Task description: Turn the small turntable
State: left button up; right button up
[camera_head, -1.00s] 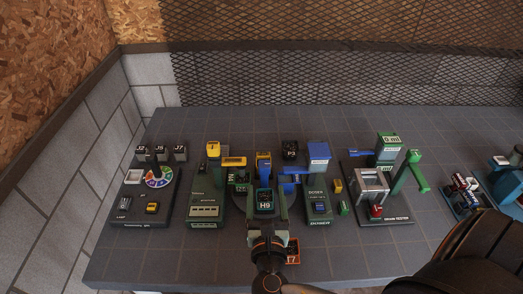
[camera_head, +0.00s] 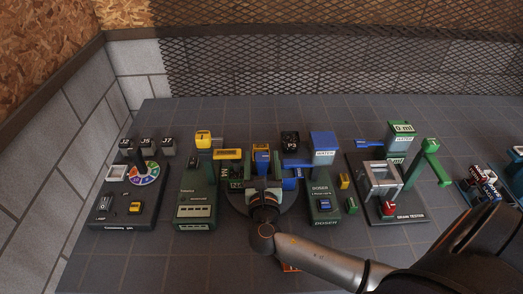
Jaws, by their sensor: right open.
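The small turntable is a dark round disc (camera_head: 289,206) at the middle of the bench, largely covered by my right gripper and arm. My right gripper (camera_head: 264,183) is open above the disc, its two fingers pointing toward the far side. A dark green block with a pale label (camera_head: 235,185) stands just left of the fingers. A blue piece with a yellow top (camera_head: 262,158) stands beyond the fingertips. I cannot tell whether the fingers touch anything. My left gripper is out of view.
A green machine with a yellow hopper (camera_head: 198,200) stands left of the disc, and the doser with a blue water box (camera_head: 323,147) stands right. A drain tester (camera_head: 389,220) is farther right. A colour-wheel station (camera_head: 143,174) is at far left.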

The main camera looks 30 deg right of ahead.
jog(key=shift+x, duration=1.75)
grip_shut()
